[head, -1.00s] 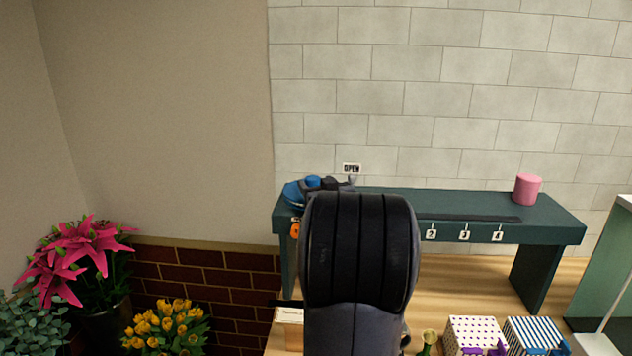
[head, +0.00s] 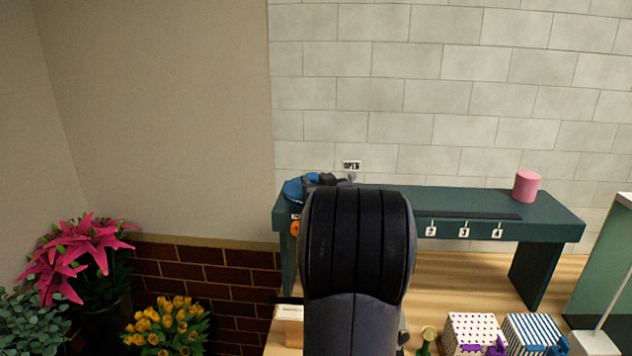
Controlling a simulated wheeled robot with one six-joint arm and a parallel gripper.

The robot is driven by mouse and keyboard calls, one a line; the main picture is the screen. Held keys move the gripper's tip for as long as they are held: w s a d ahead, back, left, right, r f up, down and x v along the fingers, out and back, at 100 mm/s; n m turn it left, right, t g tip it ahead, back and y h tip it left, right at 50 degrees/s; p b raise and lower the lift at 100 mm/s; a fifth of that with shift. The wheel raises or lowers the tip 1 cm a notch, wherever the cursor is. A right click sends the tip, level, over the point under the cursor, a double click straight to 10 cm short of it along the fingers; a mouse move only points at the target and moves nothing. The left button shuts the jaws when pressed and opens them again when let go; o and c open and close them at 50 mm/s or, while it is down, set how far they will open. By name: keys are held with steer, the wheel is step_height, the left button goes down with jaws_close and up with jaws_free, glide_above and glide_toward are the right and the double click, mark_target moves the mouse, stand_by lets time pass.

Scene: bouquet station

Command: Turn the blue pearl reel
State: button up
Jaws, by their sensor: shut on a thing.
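The blue pearl reel (head: 293,191) sits at the left end of the dark green bench top. Only its left part shows, as my gripper and arm cover the rest. My gripper (head: 318,181) is a small dark grey shape at the reel, mostly hidden behind my arm. It appears shut on the reel, but the fingertips and their exact contact are hard to make out.
A pink cylinder (head: 527,187) stands at the right of the green bench (head: 470,204). Number tags hang on its front. An orange item (head: 295,228) hangs at the left. A dotted box (head: 473,330) and a striped box (head: 533,332) stand at the lower right.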

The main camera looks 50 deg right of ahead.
jaws_close()
steer(key=shift+b, duration=0.3)
steer(key=shift+f+h+b, duration=0.1)
steer(key=shift+h+b, duration=0.2)
steer(key=shift+b, duration=0.15)
steer(key=shift+w+a+m+g+h+b, duration=0.1)
steer(key=shift+m+g+h+b, duration=0.2)
steer(key=shift+m+b, duration=0.15)
steer(key=shift+h+b, duration=0.3)
steer(key=shift+b, duration=0.3)
steer(key=shift+m+g, duration=0.3)
steer(key=shift+m, duration=0.05)
steer(key=shift+r, duration=0.2)
steer(key=o, duration=1)
jaws_free()
steer(key=shift+f, duration=0.1)
steer(key=shift+o, duration=0.2)
